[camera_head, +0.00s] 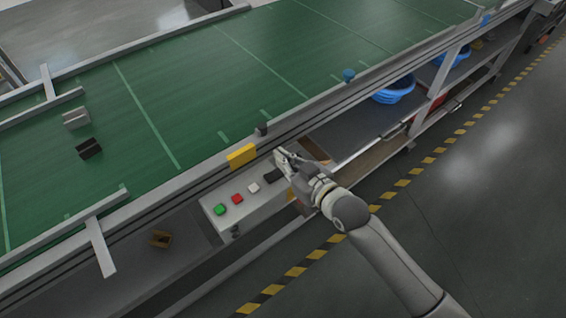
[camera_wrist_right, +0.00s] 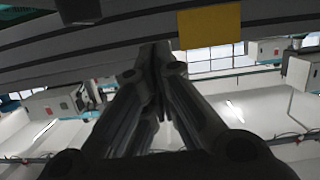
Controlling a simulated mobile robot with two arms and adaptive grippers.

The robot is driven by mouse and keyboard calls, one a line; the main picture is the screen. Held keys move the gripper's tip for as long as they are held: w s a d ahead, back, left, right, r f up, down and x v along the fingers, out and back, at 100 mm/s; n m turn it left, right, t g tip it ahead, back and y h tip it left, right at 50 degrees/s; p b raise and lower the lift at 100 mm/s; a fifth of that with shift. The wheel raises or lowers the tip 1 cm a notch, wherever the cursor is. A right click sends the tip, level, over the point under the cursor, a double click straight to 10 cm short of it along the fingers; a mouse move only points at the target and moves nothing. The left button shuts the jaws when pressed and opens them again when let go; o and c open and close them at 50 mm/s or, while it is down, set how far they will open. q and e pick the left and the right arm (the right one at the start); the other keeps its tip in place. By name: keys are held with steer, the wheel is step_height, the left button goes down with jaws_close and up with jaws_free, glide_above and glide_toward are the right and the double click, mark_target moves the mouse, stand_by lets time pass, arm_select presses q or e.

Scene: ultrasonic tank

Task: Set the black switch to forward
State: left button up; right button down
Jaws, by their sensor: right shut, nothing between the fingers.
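A light control box (camera_head: 244,207) is mounted on the near side of the conveyor. On its top, from left to right, are a green button (camera_head: 220,210), a red button (camera_head: 237,199), a white button (camera_head: 254,188) and the black switch (camera_head: 272,176). My right gripper (camera_head: 281,155) is at the right end of the box, close to the black switch; I cannot tell whether they touch. In the right wrist view its fingers (camera_wrist_right: 155,55) are closed together with nothing between them. The switch is not clear in that view. My left gripper is in neither view.
A green conveyor belt (camera_head: 200,75) with a metal rail runs behind the box. A yellow plate (camera_head: 242,156) is on the rail; it also shows in the right wrist view (camera_wrist_right: 210,27). Blue baskets (camera_head: 393,91) sit on the lower shelf at right. The floor in front is open.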

steer(key=b+v, duration=0.2)
steer(key=v, duration=0.8)
steer(key=shift+w+d, duration=0.1)
steer(key=shift+d, duration=0.05)
steer(key=s+d+f+m+g+h, duration=0.15)
steer(key=d+f, duration=0.25)
steer(key=f, duration=0.7)
steer(key=s+d+f+m+g+h, duration=0.1)
steer(key=d+f+h, duration=0.25)
steer(key=f, duration=0.65)
steer(key=s+d+f+m+g+h, duration=0.1)
steer(key=d+f, duration=0.4)
steer(key=f, duration=0.6)
steer(key=s+d+f+m+g+h, duration=0.1)
steer(key=s+d+f+g+h, duration=0.2)
steer(key=s+f, duration=1.05)
steer(key=s+f+g, duration=0.2)
steer(key=s+f, duration=0.2)
steer(key=s, duration=0.6)
steer(key=s+f+g, duration=0.3)
steer(key=s+f, duration=0.1)
steer(key=s, duration=0.6)
steer(key=shift+f, duration=0.25)
